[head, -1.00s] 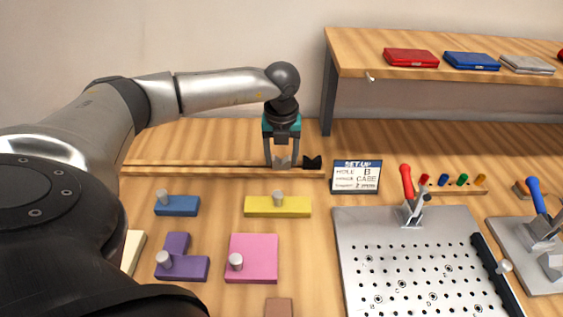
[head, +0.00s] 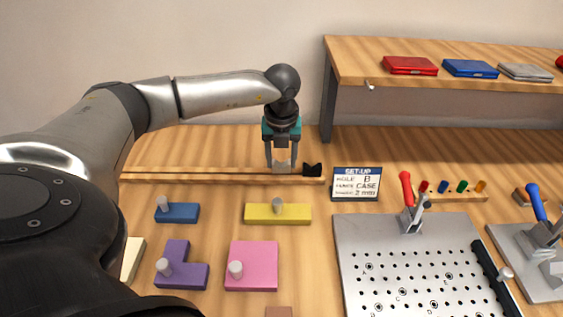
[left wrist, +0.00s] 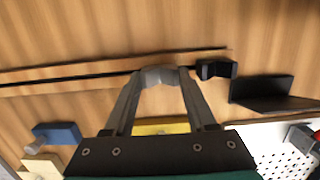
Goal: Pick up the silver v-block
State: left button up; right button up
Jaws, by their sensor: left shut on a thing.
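The silver v-block (head: 281,168) is at the wooden rail near the back of the table. My left gripper (head: 281,164) points down over it, with its two fingers shut on the block's sides. In the left wrist view the silver v-block (left wrist: 161,77) sits between the fingertips, over the rail. I cannot tell whether it is clear of the rail or resting on it. A black v-block (head: 313,170) stands just right of it and shows in the left wrist view (left wrist: 216,69). My right gripper is not in view.
A set-up card (head: 357,184) stands right of the black block. A perforated plate (head: 405,230) with a red-handled clamp (head: 407,190) is at right. Yellow (head: 292,214), blue (head: 183,213), pink (head: 254,265) and purple (head: 182,276) knobbed blocks lie in front. A raised shelf (head: 440,90) stands behind.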

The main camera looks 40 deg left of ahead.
aim_at(282, 167)
pick_arm(q)
notch_tip(282, 167, up, 19)
jog(key=p, duration=0.2)
jog(key=shift+p, duration=0.4)
dwell(0.5)
